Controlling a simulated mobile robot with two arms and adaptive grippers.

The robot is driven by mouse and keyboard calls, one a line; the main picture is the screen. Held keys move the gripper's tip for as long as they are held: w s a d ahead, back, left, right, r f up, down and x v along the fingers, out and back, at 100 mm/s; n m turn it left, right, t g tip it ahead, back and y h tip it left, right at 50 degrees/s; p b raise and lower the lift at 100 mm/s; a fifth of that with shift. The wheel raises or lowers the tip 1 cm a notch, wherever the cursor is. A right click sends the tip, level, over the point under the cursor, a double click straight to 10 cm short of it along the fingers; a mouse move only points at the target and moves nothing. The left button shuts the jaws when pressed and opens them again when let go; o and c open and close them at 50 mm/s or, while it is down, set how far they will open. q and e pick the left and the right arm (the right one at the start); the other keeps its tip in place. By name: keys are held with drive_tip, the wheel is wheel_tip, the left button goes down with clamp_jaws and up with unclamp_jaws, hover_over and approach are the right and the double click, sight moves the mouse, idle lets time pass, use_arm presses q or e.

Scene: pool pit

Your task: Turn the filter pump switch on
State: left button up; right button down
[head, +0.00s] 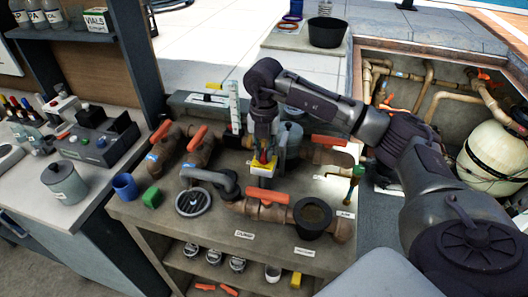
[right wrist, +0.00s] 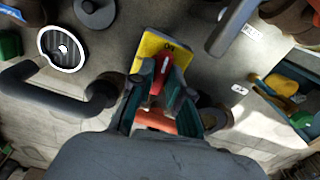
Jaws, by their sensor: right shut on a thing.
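The pump switch has a yellow plate (head: 261,170) among the pipes on the bench. In the right wrist view its yellow plate (right wrist: 155,46) carries an "ON" label near the far edge, with a red lever (right wrist: 157,80) on it. My right gripper (head: 264,157) reaches down onto the switch from above. In the right wrist view its fingers (right wrist: 161,77) are shut on the red lever, one on each side. The fingers hide part of the lever and plate, so its exact setting is hard to tell. My left gripper is not in view.
Brown pipes with orange handles (head: 268,197) surround the switch. A round grille (head: 194,202), a blue cup (head: 125,186) and a green block (head: 152,197) stand to the left. A black ring-shaped fitting (head: 313,214) is at the right. A pit with a white tank (head: 492,158) lies beyond.

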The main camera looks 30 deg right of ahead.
sight(264, 153)
drive_tip(key=shift+m, duration=0.6)
drive_tip(key=shift+r+m, duration=0.1)
drive_tip(key=shift+m, duration=0.2)
drive_tip(key=c, duration=1.1)
unclamp_jaws()
wheel_tip(264, 153, up, 12)
drive_tip(key=shift+f, duration=0.1)
